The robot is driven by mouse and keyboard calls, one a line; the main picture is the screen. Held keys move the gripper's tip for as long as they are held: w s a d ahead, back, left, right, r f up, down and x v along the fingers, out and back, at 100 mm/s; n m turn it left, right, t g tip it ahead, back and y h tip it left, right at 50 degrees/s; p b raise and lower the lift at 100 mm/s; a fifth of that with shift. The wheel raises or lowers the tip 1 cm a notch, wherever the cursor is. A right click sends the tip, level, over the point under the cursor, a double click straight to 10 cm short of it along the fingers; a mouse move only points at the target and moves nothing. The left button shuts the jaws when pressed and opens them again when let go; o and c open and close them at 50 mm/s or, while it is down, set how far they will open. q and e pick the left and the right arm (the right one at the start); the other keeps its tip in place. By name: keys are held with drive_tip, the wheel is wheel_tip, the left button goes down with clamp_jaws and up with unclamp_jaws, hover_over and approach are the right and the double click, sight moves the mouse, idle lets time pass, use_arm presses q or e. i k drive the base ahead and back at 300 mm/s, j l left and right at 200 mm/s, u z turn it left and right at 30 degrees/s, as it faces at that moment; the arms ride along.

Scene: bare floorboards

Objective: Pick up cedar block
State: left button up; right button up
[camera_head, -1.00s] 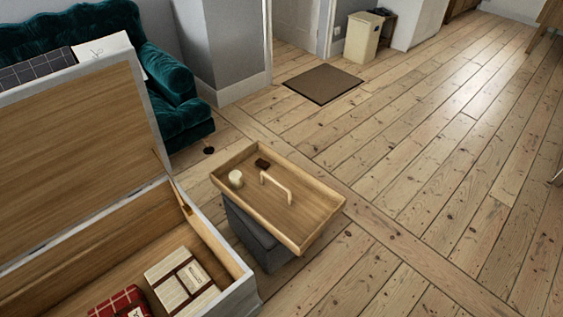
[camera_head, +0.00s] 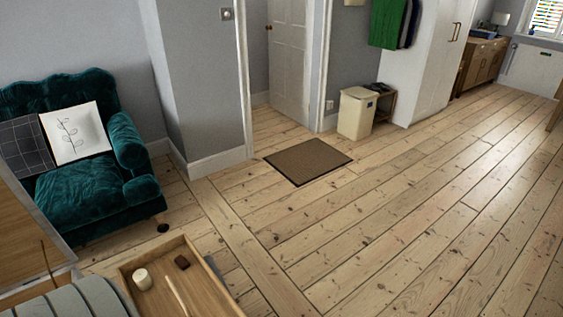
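A small dark brown block (camera_head: 182,262) lies in the wooden tray (camera_head: 128,271) at the bottom left of the head view. It may be the cedar block, but it is too small to tell the material. A short cream cylinder (camera_head: 142,279) stands to its left in the tray. The near part of the tray is cut off by the frame's bottom edge. Neither of my grippers is in view.
A grey ribbed shape (camera_head: 75,301), which I cannot identify, covers the area left of the tray. The open wooden lid (camera_head: 22,240) stands at the left edge. A green armchair (camera_head: 90,190) is behind. Floorboards right of the tray are clear, with a doormat (camera_head: 308,161) farther back.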

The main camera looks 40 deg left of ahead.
sight(182, 262)
drive_tip(key=i+l+u, duration=0.15)
drive_tip(key=i, duration=0.4)
drive_tip(key=i+l+u, duration=0.1)
drive_tip(key=i, duration=0.45)
drive_tip(key=i+l+u, duration=0.15)
drive_tip(key=i, duration=0.35)
drive_tip(key=i+u, duration=0.2)
drive_tip(key=u, duration=0.25)
drive_tip(key=i+u, duration=0.2)
drive_tip(key=u, duration=0.3)
drive_tip(key=i+l+u, duration=0.15)
drive_tip(key=u, duration=0.3)
drive_tip(key=i+l+u, duration=0.15)
drive_tip(key=u, duration=0.35)
